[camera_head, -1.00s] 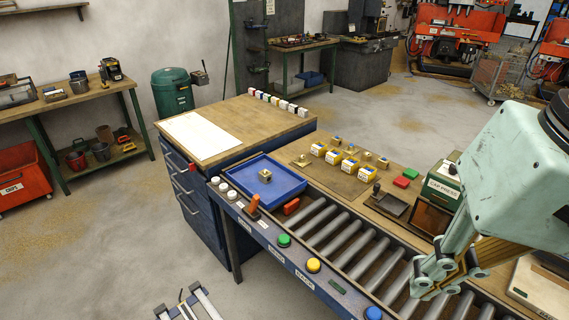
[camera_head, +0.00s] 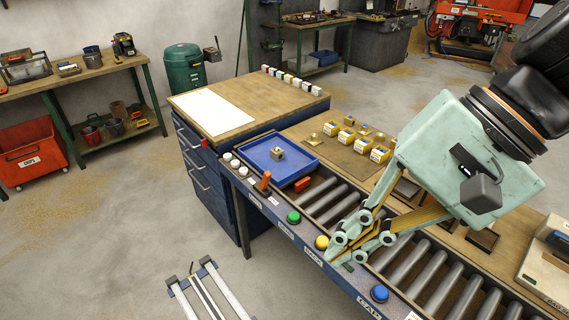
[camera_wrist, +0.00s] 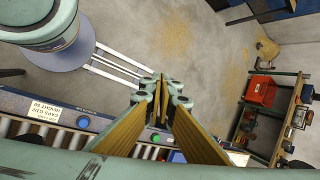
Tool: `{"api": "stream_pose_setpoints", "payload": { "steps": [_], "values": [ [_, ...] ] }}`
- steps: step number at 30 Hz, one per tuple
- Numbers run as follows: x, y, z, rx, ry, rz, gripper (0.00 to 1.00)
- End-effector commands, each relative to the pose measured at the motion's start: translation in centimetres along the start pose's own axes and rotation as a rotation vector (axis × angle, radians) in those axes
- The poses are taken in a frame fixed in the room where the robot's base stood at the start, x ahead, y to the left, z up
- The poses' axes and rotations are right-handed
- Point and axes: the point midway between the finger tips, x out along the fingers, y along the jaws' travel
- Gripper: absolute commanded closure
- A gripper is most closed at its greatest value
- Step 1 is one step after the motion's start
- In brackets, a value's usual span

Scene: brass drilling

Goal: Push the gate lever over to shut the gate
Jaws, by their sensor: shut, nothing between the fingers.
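The gate lever (camera_head: 264,182) is an orange-red handle on the front rail of the roller conveyor, beside the blue tray (camera_head: 300,165). It stands tilted. A red block (camera_head: 302,184), which may be the gate, sits at the left end of the rollers. My gripper (camera_head: 336,250) is shut and empty. Its tips are over the front rail near the yellow button (camera_head: 321,242), right of the lever and apart from it. In the wrist view the closed fingertips (camera_wrist: 160,86) point out over the floor; I cannot make out the lever there.
The green button (camera_head: 293,217) stands on the rail between the lever and my gripper; a blue button (camera_head: 379,293) is to the right. White knobs (camera_head: 234,164) sit left of the lever. A brass part (camera_head: 277,154) is in the tray. Yellow boxes (camera_head: 380,154) stand behind the rollers.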

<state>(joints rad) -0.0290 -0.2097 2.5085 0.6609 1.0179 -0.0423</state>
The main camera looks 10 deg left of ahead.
Motion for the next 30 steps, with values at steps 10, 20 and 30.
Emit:
{"api": "stream_pose_setpoints", "payload": {
  "steps": [10,20,30],
  "values": [
    [2.3,-3.4,-0.7,0.118,-0.096,-0.1,1.0],
    [4.1,-6.6,-1.8,0.234,-0.174,-0.193,1.0],
    [5.8,-9.7,-3.7,0.359,-0.244,-0.287,1.0]
  ]
}}
